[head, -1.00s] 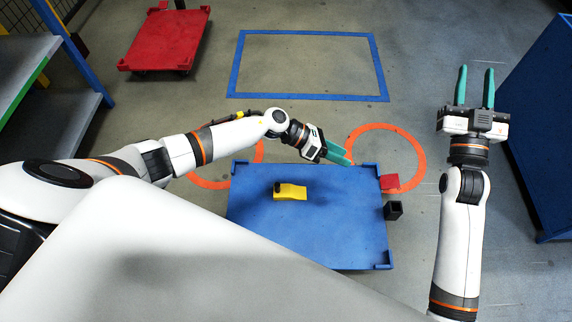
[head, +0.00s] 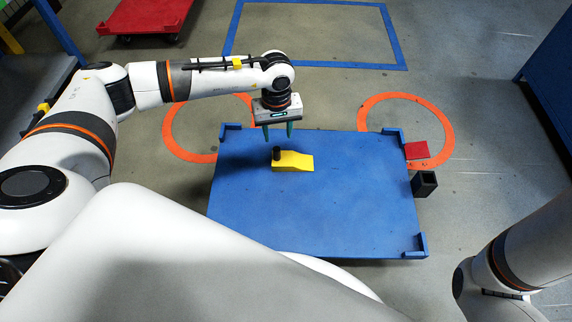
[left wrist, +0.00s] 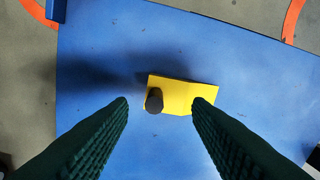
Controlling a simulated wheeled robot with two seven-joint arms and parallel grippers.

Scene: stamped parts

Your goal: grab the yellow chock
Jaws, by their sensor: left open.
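The yellow chock (head: 296,162) lies on the blue platform (head: 320,215). It is a wedge-like block with a dark round knob at its left end. In the left wrist view the chock (left wrist: 190,94) lies ahead of the fingertips, its knob a little left of the middle. My left gripper (head: 278,136) points down above and just behind the chock, its green fingers apart and empty. In the left wrist view the two fingers (left wrist: 160,108) stand wide apart, with the chock showing between and beyond their tips. My right gripper is out of the head view; only part of its arm shows at the lower right.
A red block (head: 417,150) and a black square tube (head: 425,184) are at the platform's right edge. Raised blue corners bound the platform. Orange rings (head: 447,128) and a blue taped rectangle (head: 235,30) mark the floor. A red cart (head: 146,14) stands far back left.

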